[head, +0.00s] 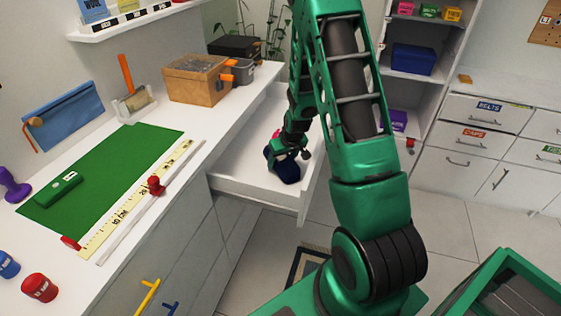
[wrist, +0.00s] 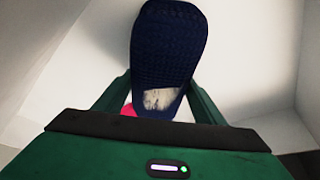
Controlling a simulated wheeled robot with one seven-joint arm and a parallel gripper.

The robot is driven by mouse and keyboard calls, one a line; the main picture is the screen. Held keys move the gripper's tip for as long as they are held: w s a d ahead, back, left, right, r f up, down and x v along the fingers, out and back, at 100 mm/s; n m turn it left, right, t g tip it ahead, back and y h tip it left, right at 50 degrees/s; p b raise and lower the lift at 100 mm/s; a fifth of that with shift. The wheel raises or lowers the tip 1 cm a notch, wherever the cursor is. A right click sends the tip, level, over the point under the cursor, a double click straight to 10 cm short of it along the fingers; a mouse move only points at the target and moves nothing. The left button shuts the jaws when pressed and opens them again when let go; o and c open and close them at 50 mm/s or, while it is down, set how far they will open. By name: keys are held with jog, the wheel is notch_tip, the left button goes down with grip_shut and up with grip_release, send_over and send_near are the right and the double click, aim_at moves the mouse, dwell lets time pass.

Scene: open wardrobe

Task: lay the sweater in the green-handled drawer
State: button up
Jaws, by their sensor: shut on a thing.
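The sweater (head: 284,172) is a dark navy knitted bundle, low inside an open white drawer (head: 250,190) in the head view. In the wrist view the sweater (wrist: 170,45) stretches away from my gripper, with a pale patch near its close end. My gripper (wrist: 160,100) is shut on it, one finger on each side. In the head view my gripper (head: 287,153) is inside the drawer's outline. I cannot tell whether the sweater touches the drawer floor. The drawer's handle is hidden, so its colour cannot be seen.
The white counter (head: 190,130) at left holds a green mat (head: 110,165) and a wooden box (head: 196,80). Below it are a yellow handle (head: 147,297) and a blue handle (head: 171,309). A small pink thing (wrist: 129,109) shows beside the left finger. A green-rimmed bin (head: 508,262) stands at lower right.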

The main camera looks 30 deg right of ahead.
jog(key=o, duration=1.2)
jog(key=shift+f, duration=0.1)
jog(key=v, duration=1.2)
